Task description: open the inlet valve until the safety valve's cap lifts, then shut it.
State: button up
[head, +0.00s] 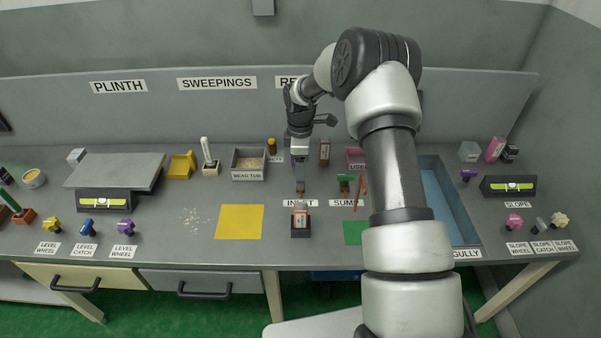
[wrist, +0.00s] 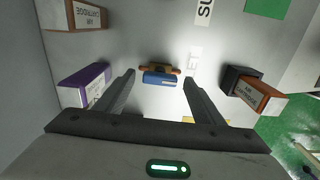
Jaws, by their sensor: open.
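My gripper (head: 300,178) points down over the bench, just behind the INLET label (head: 300,203). Its two fingers are apart and empty in the wrist view (wrist: 159,84). A small blue block with an orange-brown bar (wrist: 160,80) lies between and beyond the fingertips, beside the partly visible INLET label; it looks like the inlet valve. I cannot tell whether the fingers are level with it, and they do not appear to touch it. In the head view the gripper mostly hides it. I cannot make out the safety valve or its cap.
An air cartridge in a dark holder (head: 300,227) stands in front of the INLET label. A purple-and-white box (wrist: 84,88) is left in the wrist view. A yellow sheet (head: 239,222) lies flat to the left.

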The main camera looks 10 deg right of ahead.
jog(key=shift+f, duration=0.1)
jog(key=c, duration=1)
jog(key=shift+c, duration=0.2)
jog(key=shift+m, duration=0.4)
jog(key=m, duration=0.3)
jog(key=shift+m+p, duration=0.35)
jog(key=shift+m, duration=0.05)
jog(key=m, duration=0.4)
jog(key=shift+m, duration=0.3)
jog(key=m, duration=0.4)
jog(key=shift+m+p, duration=0.35)
jog(key=shift+m, duration=1.75)
